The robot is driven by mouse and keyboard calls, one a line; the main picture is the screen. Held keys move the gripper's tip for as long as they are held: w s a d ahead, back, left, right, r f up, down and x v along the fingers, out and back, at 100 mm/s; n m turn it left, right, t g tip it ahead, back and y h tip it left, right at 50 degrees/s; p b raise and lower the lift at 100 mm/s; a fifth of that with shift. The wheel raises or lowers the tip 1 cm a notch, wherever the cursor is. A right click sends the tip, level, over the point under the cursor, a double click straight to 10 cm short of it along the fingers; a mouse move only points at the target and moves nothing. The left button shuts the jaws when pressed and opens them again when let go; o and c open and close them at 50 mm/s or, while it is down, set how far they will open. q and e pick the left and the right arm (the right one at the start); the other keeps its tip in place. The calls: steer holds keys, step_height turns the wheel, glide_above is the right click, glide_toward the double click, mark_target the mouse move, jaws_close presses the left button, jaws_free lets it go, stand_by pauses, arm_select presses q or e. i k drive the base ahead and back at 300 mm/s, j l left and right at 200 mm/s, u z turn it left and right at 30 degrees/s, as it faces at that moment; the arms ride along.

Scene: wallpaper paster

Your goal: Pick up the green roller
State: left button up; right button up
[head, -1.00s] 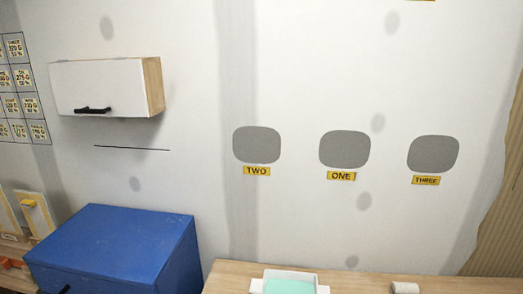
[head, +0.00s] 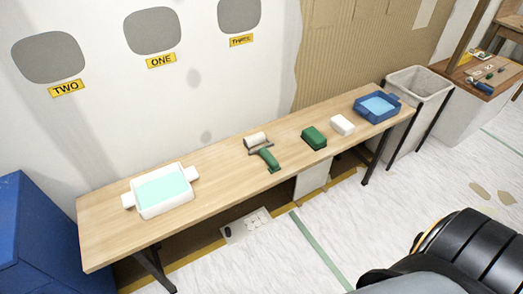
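The green roller (head: 268,159) lies on the wooden table (head: 225,172), near its middle. It has a green handle pointing toward the front edge and a pale cylindrical roller head (head: 256,140) at the back. Nothing touches it that I can see. Neither of my grippers is in the head view. A dark part of my own body shows at the lower right, well away from the table.
A white tray with light green content (head: 143,208) stands left of the roller. To its right are a green block (head: 314,138), a white block (head: 342,125) and a blue tray (head: 361,107). A grey bin (head: 405,82) stands past the table's right end. A blue cabinet (head: 30,225) is at left.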

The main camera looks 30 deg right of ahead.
mark_target(273, 165)
steer(key=i+l+z, duration=0.2)
steer(key=i, duration=0.2)
steer(key=i+l+z, duration=0.2)
steer(key=i, duration=0.2)
